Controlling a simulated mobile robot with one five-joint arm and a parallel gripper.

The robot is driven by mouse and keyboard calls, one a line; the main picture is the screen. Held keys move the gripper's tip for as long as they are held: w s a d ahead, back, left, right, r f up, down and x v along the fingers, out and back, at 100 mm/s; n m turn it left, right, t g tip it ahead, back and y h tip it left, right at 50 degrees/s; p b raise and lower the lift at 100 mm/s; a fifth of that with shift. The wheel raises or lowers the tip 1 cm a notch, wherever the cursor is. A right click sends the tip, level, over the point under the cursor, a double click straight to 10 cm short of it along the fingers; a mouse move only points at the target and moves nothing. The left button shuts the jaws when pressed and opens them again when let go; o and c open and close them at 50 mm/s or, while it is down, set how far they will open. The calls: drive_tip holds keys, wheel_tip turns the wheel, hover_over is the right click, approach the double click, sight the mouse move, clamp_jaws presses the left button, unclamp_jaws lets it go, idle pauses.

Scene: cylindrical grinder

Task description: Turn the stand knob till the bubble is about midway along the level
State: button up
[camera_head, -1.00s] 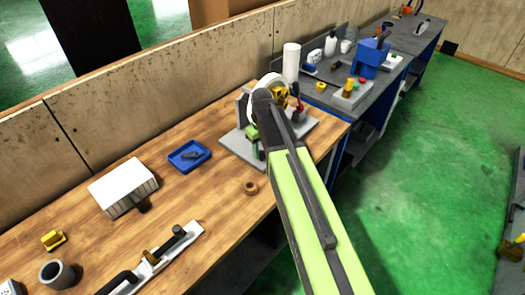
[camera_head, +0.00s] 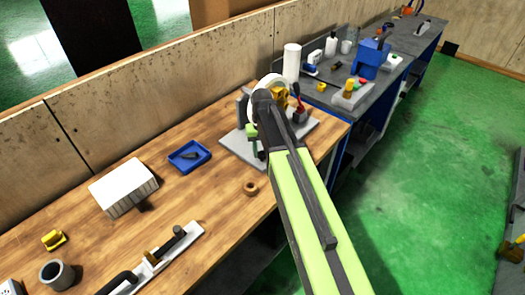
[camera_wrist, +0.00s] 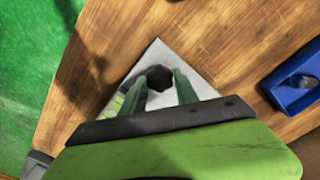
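In the wrist view a dark round knob (camera_wrist: 158,78) lies between the two green fingers of my gripper (camera_wrist: 160,84). The fingers are apart with the knob between their tips. I cannot tell whether they press on it. A pale plate (camera_wrist: 200,80) lies under the knob. A yellow-green strip (camera_wrist: 115,104), perhaps part of the level, shows beside the left finger; no bubble can be made out. In the head view my arm hides most of the stand; its grey base (camera_head: 236,149) rests on the wooden bench.
On the wooden bench (camera_head: 215,205) are a blue tray (camera_head: 188,156), a brown ring (camera_head: 250,188), a white block (camera_head: 123,187), a grey cup (camera_head: 57,274) and a long bar tool (camera_head: 160,258). A grey bench (camera_head: 330,88) with more items stands behind. Green floor is open at right.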

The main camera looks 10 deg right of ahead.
drive_tip(key=o, duration=0.4)
wheel_tip(320, 180, up, 18)
drive_tip(key=p, duration=1.7)
drive_tip(key=shift+f, duration=0.25)
drive_tip(key=b, duration=0.8)
approach(262, 153)
drive_tip(key=s, duration=0.4)
drive_tip(key=shift+s+f+b, duration=0.5)
drive_tip(key=shift+s+b, duration=0.05)
drive_tip(key=shift+s, duration=1.2)
drive_tip(key=shift+s+f+b, duration=0.45)
drive_tip(key=shift+s+b, duration=0.15)
drive_tip(key=shift+s, duration=1.1)
drive_tip(key=shift+s+f+b, duration=0.5)
drive_tip(key=shift+s+b, duration=0.05)
drive_tip(key=shift+s, duration=1.2)
